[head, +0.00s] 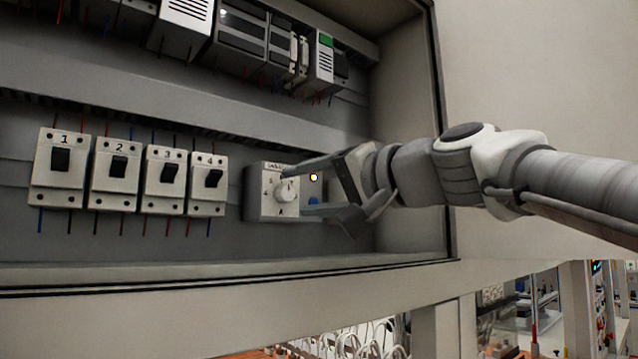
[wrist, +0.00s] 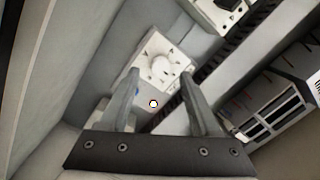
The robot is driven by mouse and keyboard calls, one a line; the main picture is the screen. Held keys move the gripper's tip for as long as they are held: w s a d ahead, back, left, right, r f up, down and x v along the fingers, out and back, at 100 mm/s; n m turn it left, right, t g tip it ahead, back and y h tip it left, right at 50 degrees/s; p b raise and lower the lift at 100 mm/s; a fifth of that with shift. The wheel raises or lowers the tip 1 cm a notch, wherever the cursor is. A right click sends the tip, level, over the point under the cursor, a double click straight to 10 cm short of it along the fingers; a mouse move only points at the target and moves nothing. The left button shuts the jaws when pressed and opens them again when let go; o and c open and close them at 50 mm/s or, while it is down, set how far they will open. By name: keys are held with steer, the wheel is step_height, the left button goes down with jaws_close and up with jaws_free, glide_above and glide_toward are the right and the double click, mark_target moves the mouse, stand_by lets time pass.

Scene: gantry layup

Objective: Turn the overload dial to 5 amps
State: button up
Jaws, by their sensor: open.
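The overload dial is a round white knob (head: 286,191) on a pale box (head: 254,207) with a printed scale, mounted on the cabinet's back panel right of the breakers. The scale figures are too small to read surely. My gripper (head: 298,188) is open, coming from the right, with one finger above and one below the knob's level. In the wrist view the knob (wrist: 161,66) lies ahead, between and beyond the open fingertips (wrist: 160,88). I see no clear contact. Part of the box's right side is hidden behind the gripper in the head view.
Several numbered breakers (head: 120,167) stand left of the dial box. Larger modules (head: 240,38) line the rail above. The cabinet's right wall (head: 408,110) is close to my arm.

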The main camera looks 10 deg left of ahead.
mark_target(285, 194)
steer(key=shift+x, duration=1.2)
jaws_close()
